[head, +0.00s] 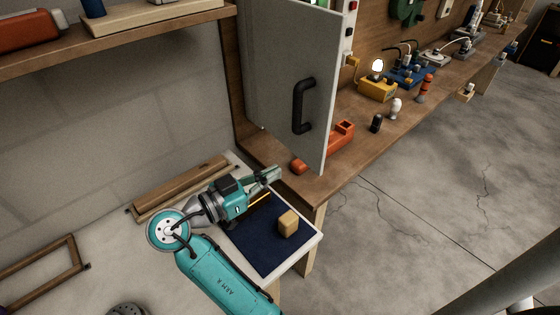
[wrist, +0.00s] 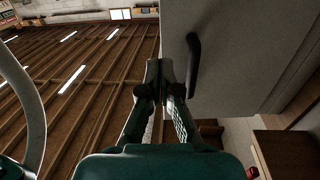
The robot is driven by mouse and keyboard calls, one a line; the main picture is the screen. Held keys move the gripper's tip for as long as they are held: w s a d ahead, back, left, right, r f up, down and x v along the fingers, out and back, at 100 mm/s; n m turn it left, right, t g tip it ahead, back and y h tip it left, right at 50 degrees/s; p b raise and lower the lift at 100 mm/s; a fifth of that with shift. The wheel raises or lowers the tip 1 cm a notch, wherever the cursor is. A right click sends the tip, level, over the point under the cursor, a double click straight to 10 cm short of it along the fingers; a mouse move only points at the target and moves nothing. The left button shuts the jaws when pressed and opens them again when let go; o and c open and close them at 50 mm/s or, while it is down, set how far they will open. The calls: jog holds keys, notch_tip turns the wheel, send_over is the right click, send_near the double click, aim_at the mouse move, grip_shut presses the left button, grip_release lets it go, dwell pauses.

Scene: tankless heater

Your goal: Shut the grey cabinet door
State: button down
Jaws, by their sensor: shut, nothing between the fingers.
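The grey cabinet door (head: 276,68) stands open in the head view, swung out from the wooden back wall over the workbench. Its black bar handle (head: 302,107) is upright on the face toward me. My gripper (head: 275,173) is shut and empty, below and left of the handle, near the bench's near end. In the wrist view the shut fingertips (wrist: 166,65) point up, just left of the black handle (wrist: 193,65) on the grey door (wrist: 235,60). I cannot tell exactly how far the fingers are from the door; no grasp on the handle shows.
A tan block (head: 288,223) sits on a dark blue mat (head: 262,252) below my gripper. A wooden shelf (head: 150,30) is at upper left.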

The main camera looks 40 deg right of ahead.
aim_at(324, 146)
jog(key=d, duration=1.3)
jog(key=shift+s, duration=0.35)
jog(key=shift+d, duration=0.1)
